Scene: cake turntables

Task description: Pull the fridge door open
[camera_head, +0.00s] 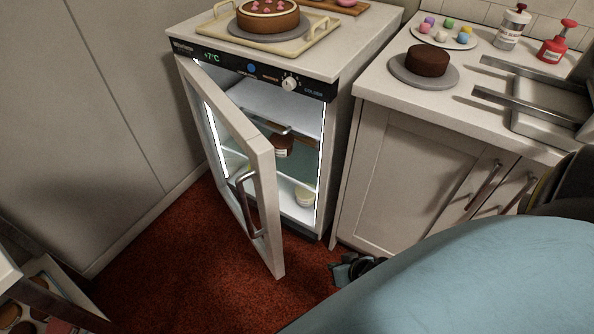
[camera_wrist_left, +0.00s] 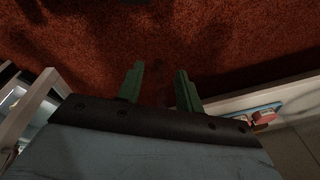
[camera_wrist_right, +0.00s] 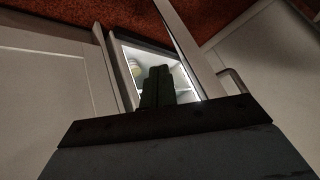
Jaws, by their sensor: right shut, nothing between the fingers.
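The fridge door (camera_head: 228,130) is swung part-way open, hinged at the left. Its metal door handle (camera_head: 247,205) is on the front face, clear of any gripper. My right gripper (camera_head: 358,268) is low, to the right of the door's free edge and apart from the handle, partly hidden by my arm. In the right wrist view its fingers (camera_wrist_right: 158,88) are together and empty, before the opening. My left gripper (camera_wrist_left: 159,80) is open and empty above the red floor.
A counter (camera_head: 386,82) to the right holds a chocolate cake (camera_head: 428,61), metal trays and bottles. A cake on a board (camera_head: 268,17) sits on the fridge top. A rack with trays (camera_head: 45,295) is at lower left. Red floor (camera_head: 180,260) in front of the door is free.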

